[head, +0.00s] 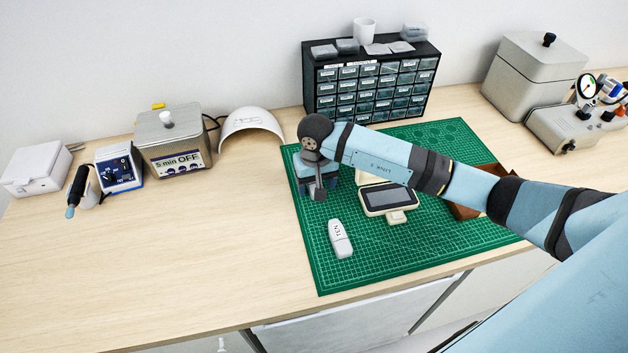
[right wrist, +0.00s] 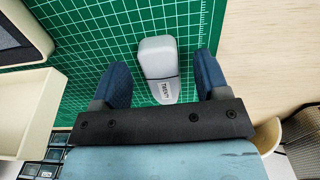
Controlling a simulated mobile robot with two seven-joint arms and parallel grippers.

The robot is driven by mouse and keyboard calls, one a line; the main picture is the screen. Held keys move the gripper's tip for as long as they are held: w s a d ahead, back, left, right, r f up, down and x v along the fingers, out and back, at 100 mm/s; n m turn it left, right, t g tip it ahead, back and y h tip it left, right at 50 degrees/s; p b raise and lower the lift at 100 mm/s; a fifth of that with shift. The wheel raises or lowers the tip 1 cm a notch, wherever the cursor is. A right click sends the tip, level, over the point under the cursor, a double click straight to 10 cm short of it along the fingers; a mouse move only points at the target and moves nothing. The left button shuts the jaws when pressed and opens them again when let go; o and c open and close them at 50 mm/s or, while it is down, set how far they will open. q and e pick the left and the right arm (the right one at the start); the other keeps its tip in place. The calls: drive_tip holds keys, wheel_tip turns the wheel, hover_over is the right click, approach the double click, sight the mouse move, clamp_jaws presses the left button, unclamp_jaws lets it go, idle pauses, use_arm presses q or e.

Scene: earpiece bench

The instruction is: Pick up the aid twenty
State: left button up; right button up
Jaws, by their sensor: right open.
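The aid twenty (right wrist: 158,62) is a grey, rounded case with a dark band and a paler end marked TWENTY, lying on the green mat in the right wrist view. My right gripper (right wrist: 162,68) is open, with one blue finger on each side of the aid and a gap to each. In the head view my right gripper (head: 318,190) is over the mat's back left part and hides the aid. A white aid marked TEN (head: 341,239) lies on the mat nearer the front. My left gripper is not in view.
A cream device with a dark screen (head: 388,199) stands on the green mat (head: 330,276), right of the gripper. A brown tray (head: 466,211) is partly behind my arm. A drawer cabinet (head: 371,82) and a white dome (head: 250,121) stand behind. The bench's left front is clear.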

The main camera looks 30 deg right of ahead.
drive_tip(key=shift+f, duration=0.45)
drive_tip(key=shift+c, duration=0.4)
drive_tip(key=c, duration=0.9)
drive_tip(key=shift+c, duration=0.2)
